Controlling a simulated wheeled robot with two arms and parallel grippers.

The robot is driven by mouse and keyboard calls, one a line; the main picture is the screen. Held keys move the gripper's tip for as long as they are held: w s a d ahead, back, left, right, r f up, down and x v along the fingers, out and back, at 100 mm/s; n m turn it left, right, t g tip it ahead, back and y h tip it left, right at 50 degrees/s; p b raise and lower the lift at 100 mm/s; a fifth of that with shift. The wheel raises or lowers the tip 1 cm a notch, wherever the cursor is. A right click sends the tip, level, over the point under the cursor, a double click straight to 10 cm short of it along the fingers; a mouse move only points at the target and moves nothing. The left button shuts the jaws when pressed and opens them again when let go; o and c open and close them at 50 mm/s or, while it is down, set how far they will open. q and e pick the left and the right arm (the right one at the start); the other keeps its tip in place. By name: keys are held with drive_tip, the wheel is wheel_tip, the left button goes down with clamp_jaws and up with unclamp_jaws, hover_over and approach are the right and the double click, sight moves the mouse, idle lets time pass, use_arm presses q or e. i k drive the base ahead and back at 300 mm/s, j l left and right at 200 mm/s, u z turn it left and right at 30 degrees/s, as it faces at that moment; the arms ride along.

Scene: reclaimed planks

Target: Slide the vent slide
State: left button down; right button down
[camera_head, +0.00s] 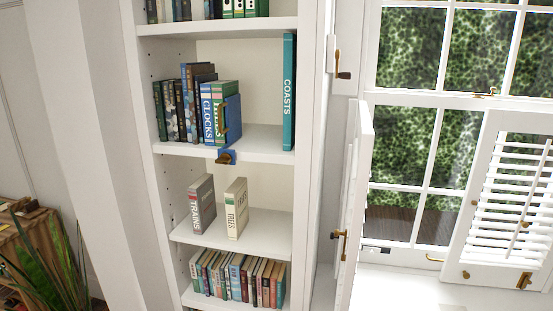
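No part is plainly recognisable as the vent slide. A small dark and white fitting (376,249) sits low on the window frame, left of the brass sash handle (435,258); I cannot tell whether it is the vent slide. A brown knob on a blue plate (226,156) is on the front edge of a bookcase shelf. A dark handle (343,75) is on the white post left of the window. Neither of my grippers is in view.
A white bookcase (145,90) with several books stands left of the window (408,140). An open shutter panel (356,200) juts out between them, and a louvred shutter (510,200) is at the right. A leafy plant (50,270) stands at the lower left.

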sight(372, 250)
drive_tip(key=j+z, duration=0.45)
drive_tip(key=j, duration=0.15)
drive_tip(key=k+j+z, duration=0.15)
drive_tip(key=j+z, duration=0.35)
drive_tip(key=l+u, duration=0.5)
drive_tip(key=l, duration=1.4)
drive_tip(key=i+j+z, duration=0.15)
drive_tip(key=i+z, duration=0.35)
drive_tip(key=i, duration=0.45)
